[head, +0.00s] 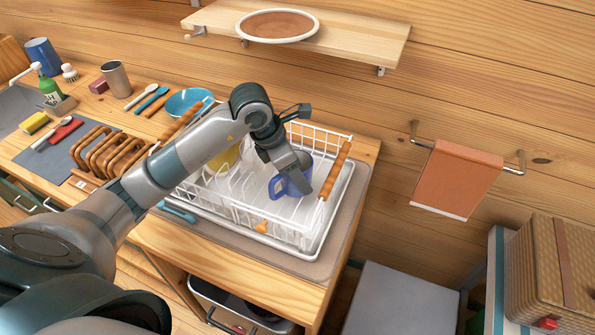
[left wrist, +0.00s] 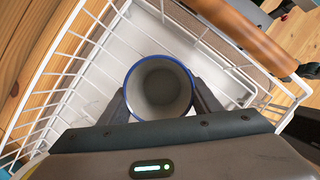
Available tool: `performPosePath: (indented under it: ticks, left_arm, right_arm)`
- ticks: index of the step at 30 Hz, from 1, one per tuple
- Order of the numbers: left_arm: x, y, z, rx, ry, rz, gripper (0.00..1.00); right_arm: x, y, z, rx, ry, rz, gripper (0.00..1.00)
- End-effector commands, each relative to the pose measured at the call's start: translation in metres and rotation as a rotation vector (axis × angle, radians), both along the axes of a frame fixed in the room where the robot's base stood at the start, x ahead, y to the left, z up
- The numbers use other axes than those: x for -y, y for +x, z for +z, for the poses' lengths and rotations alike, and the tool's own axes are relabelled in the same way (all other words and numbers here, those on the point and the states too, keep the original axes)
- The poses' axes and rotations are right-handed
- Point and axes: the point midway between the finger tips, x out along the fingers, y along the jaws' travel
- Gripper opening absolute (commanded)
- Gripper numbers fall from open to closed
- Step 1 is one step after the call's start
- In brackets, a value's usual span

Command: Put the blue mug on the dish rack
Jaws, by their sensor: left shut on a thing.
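The blue mug (head: 291,181) is inside the right part of the white wire dish rack (head: 238,213) on the counter. My left gripper (head: 300,162) reaches down into the rack and is shut on the mug. In the left wrist view the mug (left wrist: 160,88) shows its blue rim and pale inside, opening toward the camera, between the two dark fingers (left wrist: 160,105). The white floor of the rack (left wrist: 125,55) lies below it. I cannot tell whether the mug touches the floor. My right gripper is in neither view.
A yellow item (head: 226,158) stands in the rack's left part. A wooden shelf (head: 365,40) hangs above. The rack has wooden handles (head: 336,170).

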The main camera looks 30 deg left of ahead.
Motion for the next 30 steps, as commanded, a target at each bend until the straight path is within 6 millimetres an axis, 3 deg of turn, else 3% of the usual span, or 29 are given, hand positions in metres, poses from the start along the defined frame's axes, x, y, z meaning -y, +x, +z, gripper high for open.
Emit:
performPosePath:
  ticks: [4,5,7,22,30]
  left_arm:
    - [0.000,0.000,-0.003,0.001,0.000,0.000,0.27]
    - [0.000,0.000,-0.003,0.000,0.000,0.000,0.62]
    - [0.000,0.000,-0.002,0.000,0.000,0.000,0.76]
    - [-0.001,0.000,0.003,0.001,0.000,0.000,0.76]
    - [-0.011,-0.010,0.035,0.005,0.001,0.000,0.76]
  right_arm:
    - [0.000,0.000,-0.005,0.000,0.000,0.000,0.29]
    - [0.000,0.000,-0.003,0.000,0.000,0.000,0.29]
    - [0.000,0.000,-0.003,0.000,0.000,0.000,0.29]
    - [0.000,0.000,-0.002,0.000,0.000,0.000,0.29]
    - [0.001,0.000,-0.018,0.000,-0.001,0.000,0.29]
